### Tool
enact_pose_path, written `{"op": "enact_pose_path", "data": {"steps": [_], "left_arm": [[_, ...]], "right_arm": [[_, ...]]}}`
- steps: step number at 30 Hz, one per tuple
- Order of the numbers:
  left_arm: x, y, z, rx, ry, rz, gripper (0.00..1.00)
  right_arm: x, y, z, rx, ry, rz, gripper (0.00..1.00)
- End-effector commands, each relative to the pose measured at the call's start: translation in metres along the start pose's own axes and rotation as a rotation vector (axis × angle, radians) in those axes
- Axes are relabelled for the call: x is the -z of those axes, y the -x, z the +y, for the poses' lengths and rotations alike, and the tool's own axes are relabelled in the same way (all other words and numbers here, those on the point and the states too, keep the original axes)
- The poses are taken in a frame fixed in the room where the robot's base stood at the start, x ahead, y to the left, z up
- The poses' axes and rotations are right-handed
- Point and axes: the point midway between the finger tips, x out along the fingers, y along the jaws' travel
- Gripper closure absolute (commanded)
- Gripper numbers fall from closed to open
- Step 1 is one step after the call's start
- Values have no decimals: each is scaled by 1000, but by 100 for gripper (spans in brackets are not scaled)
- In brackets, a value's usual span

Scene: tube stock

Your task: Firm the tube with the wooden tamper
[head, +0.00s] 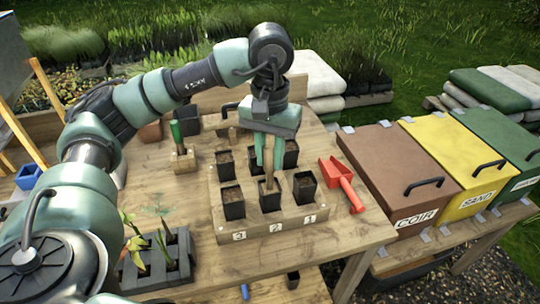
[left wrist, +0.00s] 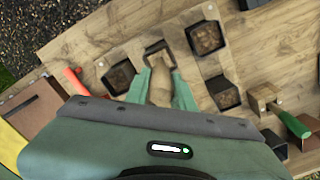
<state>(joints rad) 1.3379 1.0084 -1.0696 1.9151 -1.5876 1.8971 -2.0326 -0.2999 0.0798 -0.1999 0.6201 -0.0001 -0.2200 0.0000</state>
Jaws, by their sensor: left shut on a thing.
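My left gripper (head: 267,162) is shut on the wooden tamper (head: 269,178) and points down over the wooden rack (head: 282,219). The tamper is roughly upright, its lower end at the mouth of the black front middle tube (head: 266,203), above label 2. I cannot tell how deep it reaches or whether it touches the soil. In the left wrist view the tamper (left wrist: 160,82) shows between the green fingers (left wrist: 160,90). Soil-filled tubes stand at label 3 (head: 233,204) and label 1 (head: 305,188). My arm partly hides the back row. My right gripper is not in view.
A red scoop (head: 343,184) lies right of the rack. A green-handled tool in a wooden block (head: 183,158) stands left behind it. A tray with plants (head: 157,263) is front left. COIR (head: 398,170), SAND (head: 456,160) and green bins stand right.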

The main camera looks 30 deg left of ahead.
Motion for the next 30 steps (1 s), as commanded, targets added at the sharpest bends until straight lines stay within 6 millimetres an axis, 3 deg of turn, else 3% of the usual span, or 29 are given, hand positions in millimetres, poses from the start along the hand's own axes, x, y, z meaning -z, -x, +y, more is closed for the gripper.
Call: {"op": "enact_pose_path", "data": {"steps": [30], "left_arm": [[0,-5,0,0,0,-2,100]], "right_arm": [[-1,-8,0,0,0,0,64]]}}
